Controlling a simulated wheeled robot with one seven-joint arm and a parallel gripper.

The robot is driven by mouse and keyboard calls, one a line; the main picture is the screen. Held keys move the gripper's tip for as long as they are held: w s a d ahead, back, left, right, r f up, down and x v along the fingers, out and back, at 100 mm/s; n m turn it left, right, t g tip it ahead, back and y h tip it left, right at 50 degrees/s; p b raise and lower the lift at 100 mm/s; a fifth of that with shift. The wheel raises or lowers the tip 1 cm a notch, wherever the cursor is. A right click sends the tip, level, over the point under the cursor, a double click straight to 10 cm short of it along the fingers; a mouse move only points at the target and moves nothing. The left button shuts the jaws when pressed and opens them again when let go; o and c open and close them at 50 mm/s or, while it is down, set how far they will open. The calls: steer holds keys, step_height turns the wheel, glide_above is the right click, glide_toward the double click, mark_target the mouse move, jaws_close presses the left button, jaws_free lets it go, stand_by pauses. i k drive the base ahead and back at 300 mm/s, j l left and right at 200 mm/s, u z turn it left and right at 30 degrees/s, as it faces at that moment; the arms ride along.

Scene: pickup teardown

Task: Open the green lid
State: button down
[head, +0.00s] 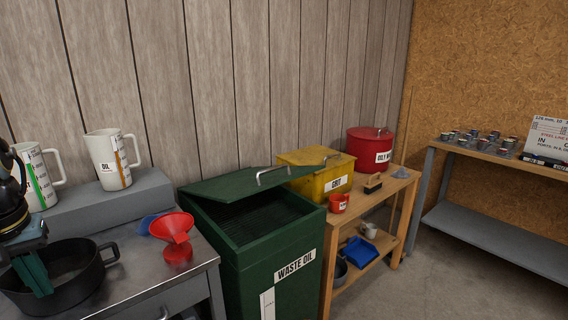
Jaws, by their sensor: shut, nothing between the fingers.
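The green lid (235,187) tops a green waste oil bin (262,240) in the middle of the head view. The lid is raised at a tilt, and the dark inside of the bin shows below it. A metal bar handle (272,174) is on the lid. My gripper (38,284) is at the left edge of the view, over a black pan, well apart from the lid. It is shut and empty. Part of my arm is cut off by the picture's edge.
A metal bench holds the black pan (98,268), a red funnel (174,238) and measuring jugs (112,160). Right of the bin, a wooden table carries a yellow box (310,184), a red can (365,150) and a small red cup (338,204). Floor is clear at lower right.

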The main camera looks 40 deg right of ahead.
mark_target(232, 187)
steer(key=l+u, duration=0.1)
steer(key=l, duration=0.55)
steer(key=k+l, duration=0.1)
steer(key=l, duration=0.6)
steer(key=l+u, duration=0.15)
steer(key=l, duration=0.5)
steer(key=k+l+u, duration=0.1)
steer(key=l, duration=0.55)
steer(key=k, duration=0.05)
